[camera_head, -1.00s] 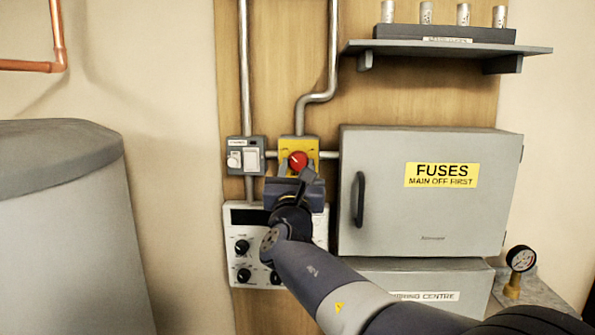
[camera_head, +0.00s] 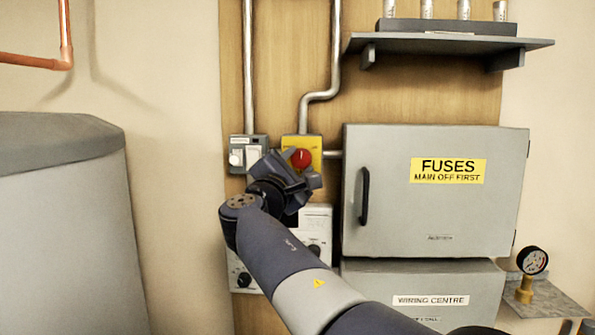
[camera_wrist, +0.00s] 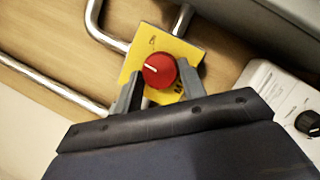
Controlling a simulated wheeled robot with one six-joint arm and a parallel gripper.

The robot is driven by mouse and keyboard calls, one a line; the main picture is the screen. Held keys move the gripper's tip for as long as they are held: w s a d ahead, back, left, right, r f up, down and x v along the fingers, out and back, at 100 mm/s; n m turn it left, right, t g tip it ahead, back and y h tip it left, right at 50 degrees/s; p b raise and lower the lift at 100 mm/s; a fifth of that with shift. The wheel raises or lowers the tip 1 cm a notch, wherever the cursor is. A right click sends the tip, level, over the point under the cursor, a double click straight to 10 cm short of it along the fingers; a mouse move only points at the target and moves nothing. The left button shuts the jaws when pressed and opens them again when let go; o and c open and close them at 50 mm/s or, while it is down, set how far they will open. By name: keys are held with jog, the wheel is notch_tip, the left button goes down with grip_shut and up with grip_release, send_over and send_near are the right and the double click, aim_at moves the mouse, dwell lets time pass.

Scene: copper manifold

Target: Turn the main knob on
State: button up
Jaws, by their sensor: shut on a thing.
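The main knob is a red round knob (camera_head: 301,158) on a yellow plate (camera_head: 316,142), on the wooden board left of the fuse box. The red knob also shows in the wrist view (camera_wrist: 158,71), with a white pointer line toward the picture's left. My gripper (camera_head: 302,170) is at the knob from below, rolled at a slant. In the wrist view my gripper (camera_wrist: 158,86) has one grey finger on each side of the knob, shut on it. The fingers and wrist hide the lower part of the plate.
A grey fuse box (camera_head: 390,220) with a handle stands close on the right. A switch box (camera_head: 247,153) is close on the left. A control panel with black knobs (camera_head: 243,280) lies below, partly behind my arm. Metal conduits (camera_head: 336,60) run above.

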jog(key=m, duration=0.1)
jog(key=m+g, duration=0.1)
jog(key=m, duration=0.3)
jog(key=shift+r+g+h, duration=0.3)
jog(key=shift+g+h, duration=0.1)
jog(key=shift+a+r+m+g+p, duration=0.1)
jog(key=shift+m+g+p, duration=0.45)
jog(key=shift+m, duration=1.45)
jog(key=o, duration=1)
jog(key=shift+c, duration=0.2)
jog(key=shift+s, duration=0.1)
